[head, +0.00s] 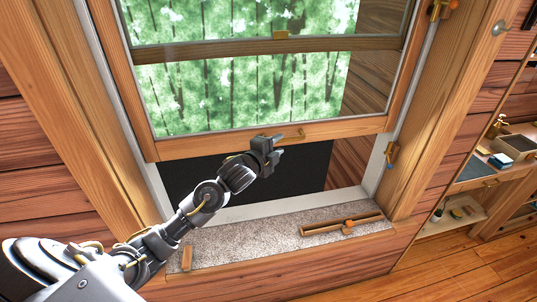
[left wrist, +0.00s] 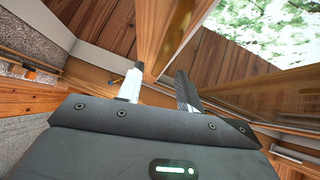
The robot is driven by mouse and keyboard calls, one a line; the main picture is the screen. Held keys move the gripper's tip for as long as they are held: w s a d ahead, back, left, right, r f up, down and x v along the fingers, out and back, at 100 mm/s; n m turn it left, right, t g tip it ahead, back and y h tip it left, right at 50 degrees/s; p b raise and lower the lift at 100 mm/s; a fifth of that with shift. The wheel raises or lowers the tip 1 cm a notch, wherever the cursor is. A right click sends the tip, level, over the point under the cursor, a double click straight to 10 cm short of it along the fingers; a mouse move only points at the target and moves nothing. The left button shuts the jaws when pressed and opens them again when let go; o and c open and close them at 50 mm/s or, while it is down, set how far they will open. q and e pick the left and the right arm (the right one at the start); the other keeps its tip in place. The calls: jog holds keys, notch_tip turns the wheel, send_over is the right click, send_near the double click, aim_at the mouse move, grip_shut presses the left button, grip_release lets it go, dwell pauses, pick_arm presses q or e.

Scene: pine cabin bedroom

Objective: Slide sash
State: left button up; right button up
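The lower window sash (head: 225,141) is a wooden frame with glass. It is raised, with a dark gap between its bottom rail and the sill. A small brass pull (head: 292,137) sits on that rail. My left gripper (head: 274,150) is at the bottom rail, by the left end of the pull. In the left wrist view its two fingers (left wrist: 158,88) stand apart, and a wooden edge of the sash (left wrist: 165,35) shows between and beyond them. I cannot tell whether they touch it. My right gripper is in neither view.
The speckled sill (head: 250,236) holds a wooden bar with a sliding piece (head: 342,224) and a small wooden block (head: 187,258). A desk (head: 490,172) with small items stands at right.

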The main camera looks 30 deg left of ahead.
pick_arm(q)
jog(key=s, duration=0.4)
jog(key=s+r+b, duration=0.1)
jog(key=shift+s+a, duration=0.25)
jog(key=shift+s, duration=0.15)
jog(key=shift+f, duration=0.1)
jog(key=s+d+f+n+g+y, duration=0.1)
jog(key=s+f+n+g, duration=0.2)
jog(key=s+f, duration=0.35)
jog(key=s+d+f+n+g, duration=0.2)
jog(key=s+f+n, duration=0.2)
jog(key=f, duration=0.5)
jog(key=s+d+f+n+g, duration=0.2)
jog(key=s+f+n+g, duration=0.25)
jog(key=s, duration=0.75)
jog(key=s+d+f+n+g, duration=0.2)
jog(key=s+f+n+g, duration=0.3)
jog(key=s, duration=0.7)
notch_tip(320, 180, down, 30)
jog(key=s+f+m+b, duration=0.1)
jog(key=s+m+b, duration=0.1)
jog(key=s+a+f+b, duration=0.1)
jog(key=s+a+f, duration=0.2)
jog(key=s+f, duration=1.2)
jog(key=shift+s+a+f+g, duration=0.2)
jog(key=shift+f+g, duration=0.1)
jog(key=shift+g, duration=0.15)
